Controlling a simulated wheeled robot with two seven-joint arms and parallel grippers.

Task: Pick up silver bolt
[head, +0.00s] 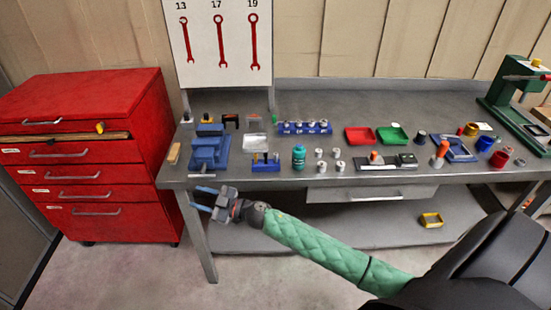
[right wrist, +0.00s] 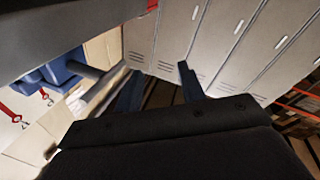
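I cannot pick out a silver bolt for certain. Several small silver cylindrical pieces (head: 319,153) stand on the workbench (head: 375,181) near its front middle, too small to identify. A small blue holder (head: 263,167) with upright pins is left of them. My right gripper (head: 203,199) is open and empty, in front of the bench's left front edge, below the blue vise (head: 209,150). In the right wrist view its two fingers (right wrist: 160,90) are apart with nothing between them. My left gripper is not in view.
A red drawer cabinet (head: 110,150) stands left of the bench. A green bottle (head: 298,157), a blue rack (head: 305,129), red tray (head: 359,136) and green tray (head: 391,135) occupy the benchtop. The right wrist view faces grey lockers (right wrist: 215,45). A yellow bin (head: 431,219) sits on the lower shelf.

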